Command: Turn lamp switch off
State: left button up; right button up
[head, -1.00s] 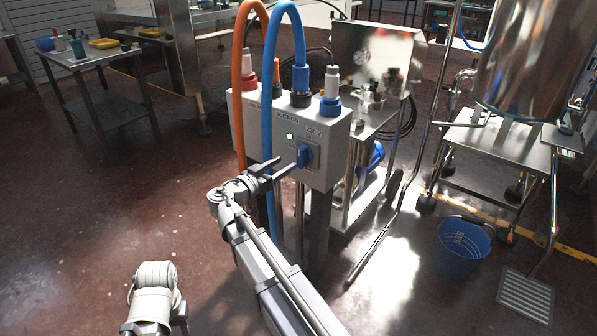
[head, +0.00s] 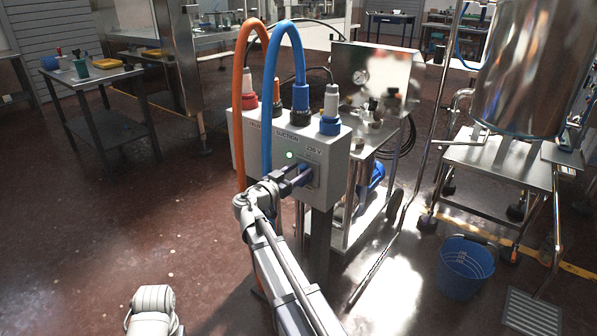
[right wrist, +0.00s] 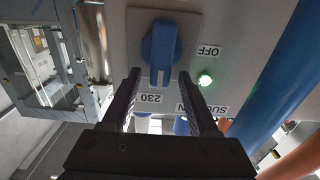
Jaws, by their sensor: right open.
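A grey box (head: 322,148) on a post carries a blue rotary switch (right wrist: 160,50) and a lit green lamp (head: 289,154). In the right wrist view, which is upside down, the lamp (right wrist: 205,80) glows beside an "OFF" label (right wrist: 209,51), and the switch's blue handle stands in line with the "230" label. My right gripper (head: 297,178) is open at the front of the box. Its two fingers (right wrist: 159,75) lie either side of the handle's near end, with gaps visible. In the head view the fingers partly hide the switch. My left gripper is not visible; only part of that arm shows.
Orange (head: 240,100) and blue (head: 270,100) hoses arch down in front of the box's left part, close to my right arm. A steel cart (head: 375,80) stands behind. A blue bucket (head: 466,268) is on the floor at right. The floor at left is open.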

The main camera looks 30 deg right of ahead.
jog(key=shift+d, duration=0.1)
jog(key=shift+c, duration=0.3)
grip_shut()
